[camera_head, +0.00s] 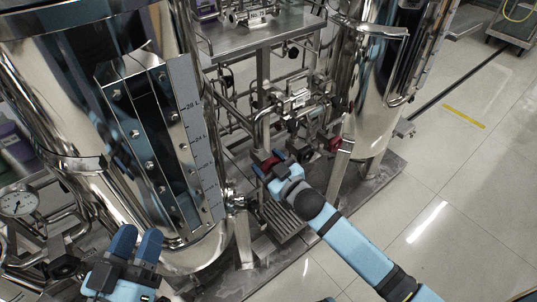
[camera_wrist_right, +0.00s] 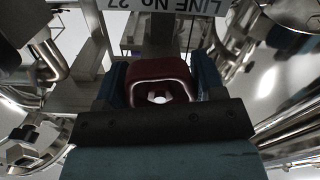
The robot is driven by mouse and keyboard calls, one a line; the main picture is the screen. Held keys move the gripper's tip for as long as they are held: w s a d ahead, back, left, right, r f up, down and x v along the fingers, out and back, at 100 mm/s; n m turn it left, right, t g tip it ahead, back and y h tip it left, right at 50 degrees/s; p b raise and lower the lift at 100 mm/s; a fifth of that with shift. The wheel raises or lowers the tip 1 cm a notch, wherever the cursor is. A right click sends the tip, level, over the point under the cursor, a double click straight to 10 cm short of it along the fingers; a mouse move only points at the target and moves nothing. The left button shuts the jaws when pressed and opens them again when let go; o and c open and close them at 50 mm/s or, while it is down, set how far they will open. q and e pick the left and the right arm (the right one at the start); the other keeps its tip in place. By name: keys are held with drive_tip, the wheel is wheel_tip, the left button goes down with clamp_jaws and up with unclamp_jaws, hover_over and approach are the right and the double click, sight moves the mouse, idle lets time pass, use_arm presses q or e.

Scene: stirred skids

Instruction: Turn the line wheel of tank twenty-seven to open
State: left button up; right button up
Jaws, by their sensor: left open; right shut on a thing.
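A dark red wheel (camera_wrist_right: 160,70) fills the middle of the right wrist view, between the two blue fingers of my right gripper (camera_wrist_right: 162,80). The gripper is shut on it. In the head view my right gripper (camera_head: 266,166) is at the piping between the two tanks, and only a bit of the red wheel (camera_head: 271,162) shows there. A plate reading "LINE No 27" (camera_wrist_right: 178,5) is upside down above the wheel in the wrist view. My left gripper (camera_head: 137,245) is open and empty, in front of the large left tank (camera_head: 60,90).
A second red wheel (camera_head: 336,143) is right of my right gripper, by a metal post (camera_head: 340,172). A second steel tank (camera_head: 375,95) stands behind it. A pressure gauge (camera_head: 18,202) is at the far left.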

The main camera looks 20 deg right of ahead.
drive_tip(key=shift+r+n+p, duration=0.15)
drive_tip(key=shift+n+p, duration=0.25)
drive_tip(key=shift+n, duration=0.1)
drive_tip(key=n+p, duration=0.2)
drive_tip(key=n, duration=0.2)
drive_tip(key=shift+a+n+p, duration=0.1)
drive_tip(key=shift+n+p, duration=0.2)
drive_tip(key=shift+p, duration=0.05)
drive_tip(key=shift+f+n+p, duration=0.2)
drive_tip(key=shift+n+p, duration=0.25)
drive_tip(key=shift+n, duration=0.75)
use_arm(q)
drive_tip(key=a+f+g+y, duration=0.3)
drive_tip(key=f, duration=0.3)
use_arm(e)
drive_tip(key=shift+f+n, duration=0.1)
drive_tip(key=shift+n, duration=1.1)
use_arm(q)
drive_tip(key=shift+s+a+f, duration=0.1)
drive_tip(key=shift+f, duration=0.05)
use_arm(e)
drive_tip(key=shift+s, duration=0.1)
use_arm(q)
drive_tip(key=shift+s+f, duration=0.2)
drive_tip(key=shift+f, duration=0.05)
use_arm(e)
drive_tip(key=shift+n, duration=0.3)
drive_tip(key=o, duration=0.9)
use_arm(q)
drive_tip(key=shift+p, duration=0.3)
